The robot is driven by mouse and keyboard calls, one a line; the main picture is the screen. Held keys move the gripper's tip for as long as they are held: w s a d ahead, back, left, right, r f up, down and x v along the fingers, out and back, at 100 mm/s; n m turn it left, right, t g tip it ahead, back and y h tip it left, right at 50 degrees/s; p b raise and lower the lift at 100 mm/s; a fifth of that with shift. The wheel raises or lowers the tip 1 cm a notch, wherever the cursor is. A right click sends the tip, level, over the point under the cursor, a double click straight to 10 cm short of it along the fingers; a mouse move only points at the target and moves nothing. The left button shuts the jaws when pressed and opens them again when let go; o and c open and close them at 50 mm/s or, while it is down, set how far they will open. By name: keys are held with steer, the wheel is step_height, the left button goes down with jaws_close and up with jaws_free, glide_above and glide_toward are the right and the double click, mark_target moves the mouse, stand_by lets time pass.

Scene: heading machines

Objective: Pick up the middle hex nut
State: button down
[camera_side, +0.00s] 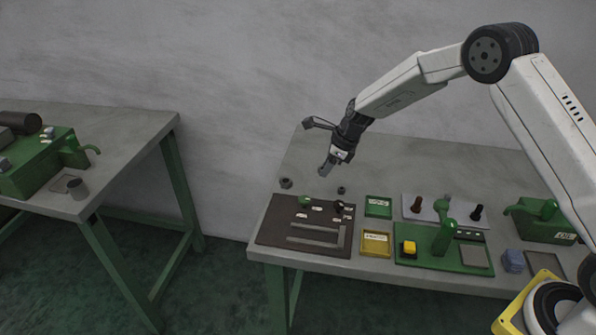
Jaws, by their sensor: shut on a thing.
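My gripper (326,170) is above the grey work table, to the rear of the dark brown board. Its fingers point down and are shut on the middle hex nut, which is too small and too covered by the fingers to make out clearly. One dark hex nut (286,183) lies on the table to the left of the gripper. Another small dark nut (341,190) lies on the table to the right, a little nearer the camera. The two lying nuts are apart from the fingers.
The brown board (272,238) with metal bars lies in front. A green tray (378,207) and a yellow tray (376,243) stand right of it. A green press (445,237) with a yellow button (409,248) is further right. The table's back is clear.

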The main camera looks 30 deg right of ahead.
steer(key=s+r, duration=0.5)
steer(key=s, duration=0.5)
steer(key=shift+r, duration=0.25)
steer(key=shift+s+d, duration=0.1)
stand_by(0.3)
